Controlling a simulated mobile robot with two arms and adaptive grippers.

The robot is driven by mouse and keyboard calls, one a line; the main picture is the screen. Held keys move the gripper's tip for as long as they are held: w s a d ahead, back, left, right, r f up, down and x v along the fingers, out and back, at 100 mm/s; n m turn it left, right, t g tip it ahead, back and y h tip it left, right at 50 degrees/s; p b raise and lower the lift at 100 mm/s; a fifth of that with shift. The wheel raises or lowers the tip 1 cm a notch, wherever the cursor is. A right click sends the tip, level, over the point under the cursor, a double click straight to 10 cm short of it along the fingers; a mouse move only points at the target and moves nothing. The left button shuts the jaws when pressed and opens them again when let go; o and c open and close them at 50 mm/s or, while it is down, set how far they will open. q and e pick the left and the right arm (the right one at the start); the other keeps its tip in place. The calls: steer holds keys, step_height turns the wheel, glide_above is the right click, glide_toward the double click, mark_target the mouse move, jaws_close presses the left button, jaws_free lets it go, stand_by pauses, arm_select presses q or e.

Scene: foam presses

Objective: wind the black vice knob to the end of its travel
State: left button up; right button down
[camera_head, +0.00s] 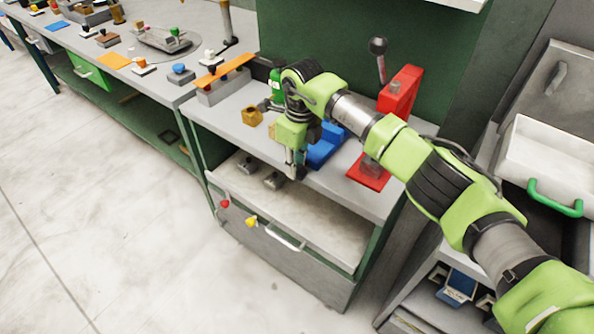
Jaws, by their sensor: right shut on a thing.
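The blue vice (325,150) stands on the grey workbench near its front edge, partly behind my right arm. My right gripper (296,170) points down at the vice's front left, by the bench edge. It is shut on the black vice knob, which its fingers mostly hide; only dark parts show around the fingertips. How far the knob is wound cannot be seen. My left gripper is not in view.
A red press (400,95) with a lever stands right of the vice. A yellow block (251,116) and a green bottle (276,85) are to the left. An open drawer (310,215) juts out below. A white tray (550,165) is at the right.

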steer(key=shift+a+f, duration=0.1)
stand_by(0.4)
steer(key=c, duration=2.2)
jaws_free()
step_height(320, 180, up, 12)
